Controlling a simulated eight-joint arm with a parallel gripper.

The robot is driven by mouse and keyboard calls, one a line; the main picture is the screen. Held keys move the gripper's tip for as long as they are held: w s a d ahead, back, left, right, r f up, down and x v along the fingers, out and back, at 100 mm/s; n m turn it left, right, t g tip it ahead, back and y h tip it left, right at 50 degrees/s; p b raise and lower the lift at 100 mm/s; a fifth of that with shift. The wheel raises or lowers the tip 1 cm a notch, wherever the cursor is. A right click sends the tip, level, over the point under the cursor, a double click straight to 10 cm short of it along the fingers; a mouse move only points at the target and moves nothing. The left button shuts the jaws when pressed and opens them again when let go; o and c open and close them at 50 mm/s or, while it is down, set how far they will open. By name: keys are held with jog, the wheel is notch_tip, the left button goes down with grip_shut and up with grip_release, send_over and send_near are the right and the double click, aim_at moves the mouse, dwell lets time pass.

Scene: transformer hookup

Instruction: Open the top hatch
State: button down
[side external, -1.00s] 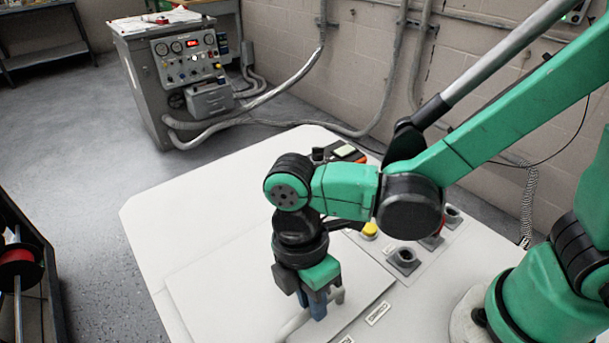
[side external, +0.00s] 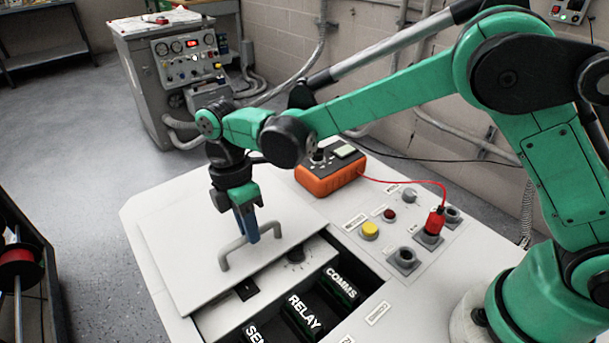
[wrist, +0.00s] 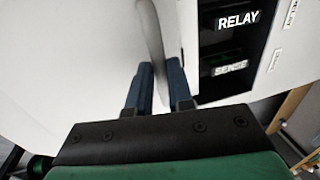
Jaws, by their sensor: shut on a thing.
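The top hatch (side external: 185,235) is a flat white panel on top of the white cabinet, with a bent grey handle (side external: 226,259). My gripper (side external: 250,228) points down and is shut on the handle. In the wrist view its blue fingers (wrist: 158,88) close around the handle (wrist: 150,38). The hatch lies to the left of a dark opening (side external: 275,317) and uncovers part of it. Inside are blocks labelled COMMS (side external: 340,285), RELAY (side external: 303,313) and one partly cut off at the frame edge.
An orange meter (side external: 330,178) stands behind the hatch, with a red lead to a red plug (side external: 432,222). A yellow button (side external: 369,231) and grey sockets (side external: 404,259) sit right of the opening. Bare cabinet top lies left of the hatch.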

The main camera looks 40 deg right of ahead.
aim_at(239, 232)
jog(key=shift+w, duration=1.7)
jog(key=c, duration=0.8)
grip_release()
jog(key=shift+w+r, duration=0.15)
jog(key=shift+r, duration=0.8)
jog(key=shift+w+r, duration=0.2)
jog(key=shift+r, duration=0.7)
jog(key=shift+w+r, duration=0.15)
jog(key=shift+r, duration=0.8)
